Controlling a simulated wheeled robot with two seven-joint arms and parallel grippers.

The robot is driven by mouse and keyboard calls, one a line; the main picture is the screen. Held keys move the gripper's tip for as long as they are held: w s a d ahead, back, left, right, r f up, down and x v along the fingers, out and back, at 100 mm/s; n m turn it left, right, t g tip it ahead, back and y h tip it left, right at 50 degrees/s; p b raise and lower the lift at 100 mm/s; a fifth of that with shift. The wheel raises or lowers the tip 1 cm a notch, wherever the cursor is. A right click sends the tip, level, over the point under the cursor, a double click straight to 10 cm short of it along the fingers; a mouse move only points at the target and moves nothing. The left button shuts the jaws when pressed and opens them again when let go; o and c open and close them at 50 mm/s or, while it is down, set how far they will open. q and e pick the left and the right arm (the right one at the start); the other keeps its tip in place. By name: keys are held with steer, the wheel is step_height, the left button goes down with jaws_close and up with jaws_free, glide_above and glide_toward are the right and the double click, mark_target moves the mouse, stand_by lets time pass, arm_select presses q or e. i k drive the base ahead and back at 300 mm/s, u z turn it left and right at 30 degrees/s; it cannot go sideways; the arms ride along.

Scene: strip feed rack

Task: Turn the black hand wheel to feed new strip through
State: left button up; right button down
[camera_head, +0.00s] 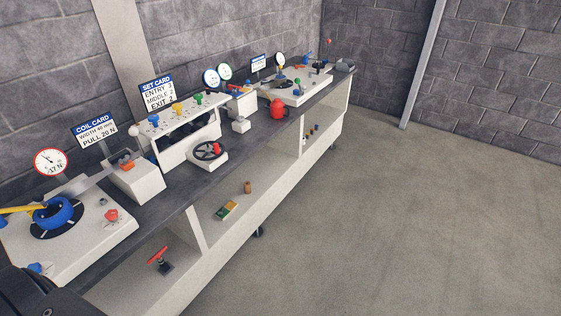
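The black hand wheel (207,151) is on the front of a white block at the middle of the long bench. It has a red knob on its rim at the right. Behind it stands the white roller frame (180,127) with blue, yellow and green knobs on top. A set card (158,92) stands above the frame. At the near left, a blue hub (54,212) sits on a black disc on a white plate, with a yellow bar across it. No strip can be made out clearly in the frame. Neither of my grippers is in view.
The coil card (95,132) and a red-rimmed gauge (51,161) stand near the blue hub. A red ball-shaped part (278,109) is at the bench's front edge. Small items lie on the lower shelf (222,231). The floor (400,220) to the right is clear.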

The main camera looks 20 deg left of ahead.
mark_target(209, 152)
steer(key=k, duration=0.25)
steer(key=z, duration=0.9)
steer(key=i, duration=1.35)
steer(key=u, duration=0.7)
steer(key=i, duration=0.9)
steer(key=u, duration=1.4)
steer(key=i, duration=0.3)
steer(key=u, duration=0.2)
